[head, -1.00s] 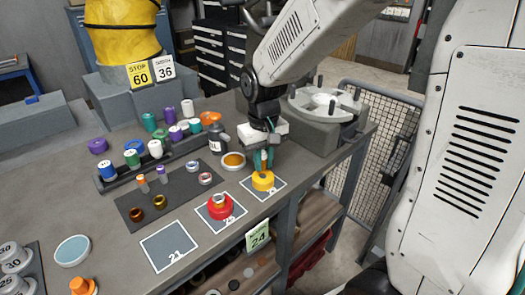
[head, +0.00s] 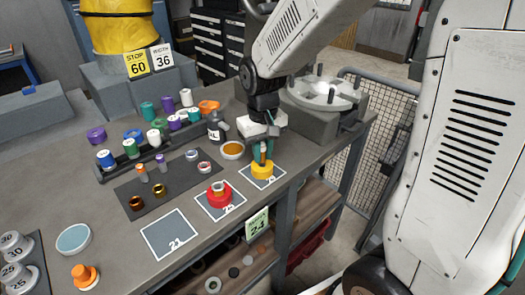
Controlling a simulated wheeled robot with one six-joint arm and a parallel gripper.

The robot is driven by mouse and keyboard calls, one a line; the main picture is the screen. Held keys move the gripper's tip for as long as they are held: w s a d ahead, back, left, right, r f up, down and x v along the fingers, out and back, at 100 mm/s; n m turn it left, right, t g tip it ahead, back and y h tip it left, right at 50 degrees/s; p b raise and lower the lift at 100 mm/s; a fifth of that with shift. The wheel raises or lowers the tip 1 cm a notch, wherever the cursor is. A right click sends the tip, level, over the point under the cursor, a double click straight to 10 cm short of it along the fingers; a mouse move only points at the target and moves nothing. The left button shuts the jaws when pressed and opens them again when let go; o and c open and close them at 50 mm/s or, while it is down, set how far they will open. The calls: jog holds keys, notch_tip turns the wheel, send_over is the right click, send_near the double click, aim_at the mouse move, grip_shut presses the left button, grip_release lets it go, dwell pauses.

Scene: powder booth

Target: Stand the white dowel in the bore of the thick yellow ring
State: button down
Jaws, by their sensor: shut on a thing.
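The thick yellow ring (head: 262,171) lies flat on a white-edged mat square near the bench's right front edge. My gripper (head: 263,157) points down directly above it, with its teal fingers close over the bore. It is shut on a slim thing, which I take to be the white dowel; the fingers hide most of it. I cannot tell whether its lower end is inside the bore or just above it.
A red ring (head: 219,196) sits on the square to the left, and an empty square (head: 169,235) lies beyond it. A round orange-filled dish (head: 233,150) stands close behind the gripper. A rack (head: 150,150) of coloured cylinders is further left. A grey round fixture (head: 326,95) stands behind right.

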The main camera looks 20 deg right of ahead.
jog(key=shift+f, duration=0.8)
jog(key=c, duration=1.3)
grip_release()
jog(key=shift+o, duration=0.2)
notch_tip(320, 180, up, 8)
jog(key=shift+f, duration=0.1)
jog(key=s+d+r, duration=0.1)
jog(key=s+r, duration=0.1)
jog(key=s, duration=0.9)
jog(key=s+d+r+t, duration=0.1)
jog(key=s+d+r, duration=0.1)
jog(key=s, duration=0.8)
jog(key=shift+s+r+m, duration=0.3)
jog(key=shift+s+r, duration=0.05)
jog(key=shift+r, duration=0.45)
